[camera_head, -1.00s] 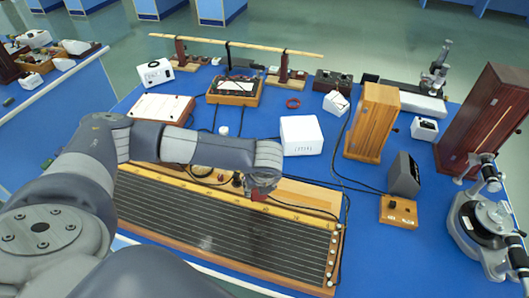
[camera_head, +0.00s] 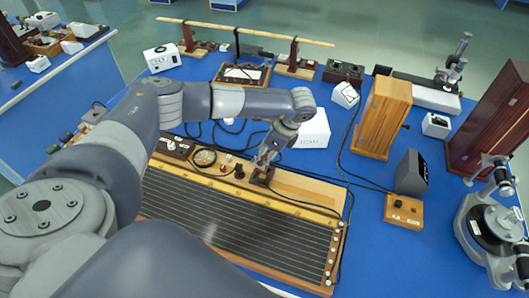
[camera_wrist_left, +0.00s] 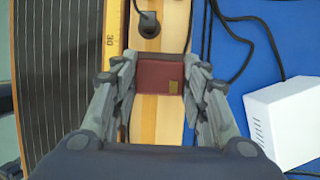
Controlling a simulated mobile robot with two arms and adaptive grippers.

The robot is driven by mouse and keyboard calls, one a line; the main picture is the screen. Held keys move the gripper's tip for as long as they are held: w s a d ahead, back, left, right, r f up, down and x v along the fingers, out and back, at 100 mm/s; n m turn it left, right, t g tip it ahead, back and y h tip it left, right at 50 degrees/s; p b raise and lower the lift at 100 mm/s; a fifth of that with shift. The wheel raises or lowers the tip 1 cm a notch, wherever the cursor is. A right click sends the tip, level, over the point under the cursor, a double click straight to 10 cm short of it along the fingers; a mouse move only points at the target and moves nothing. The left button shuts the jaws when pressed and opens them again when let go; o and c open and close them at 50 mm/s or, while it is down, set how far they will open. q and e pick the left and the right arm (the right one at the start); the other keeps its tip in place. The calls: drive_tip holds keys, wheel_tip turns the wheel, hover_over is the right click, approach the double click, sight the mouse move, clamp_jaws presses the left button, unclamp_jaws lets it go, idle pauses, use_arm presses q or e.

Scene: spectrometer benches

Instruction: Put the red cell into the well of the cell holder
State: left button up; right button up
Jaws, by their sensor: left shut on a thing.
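My left gripper (camera_head: 264,160) is over the back edge of the long wooden board with wires, beside the white box. In the left wrist view its fingertips (camera_wrist_left: 160,78) close on both sides of a dark red block, the red cell (camera_wrist_left: 156,76), which bears a small gold-brown square. In the head view the cell shows as a dark red patch (camera_head: 262,175) below the fingers. I cannot tell whether it touches the board. I cannot make out the cell holder or its well for sure. My right gripper is not in view.
The long wired board (camera_head: 235,228) lies at the front, with dark knobs along its back edge. A white box (camera_head: 313,130) stands close to the right of the gripper. A wooden cabinet (camera_head: 382,118) and a grey speaker-like box (camera_head: 411,172) stand farther right. Black cables cross the blue table.

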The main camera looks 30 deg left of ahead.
use_arm(q)
drive_tip(key=shift+f+b, duration=1.75)
drive_tip(key=shift+f, duration=0.9)
drive_tip(key=o, duration=1.2)
drive_tip(key=v, duration=1.2)
drive_tip(key=shift+s, duration=0.1)
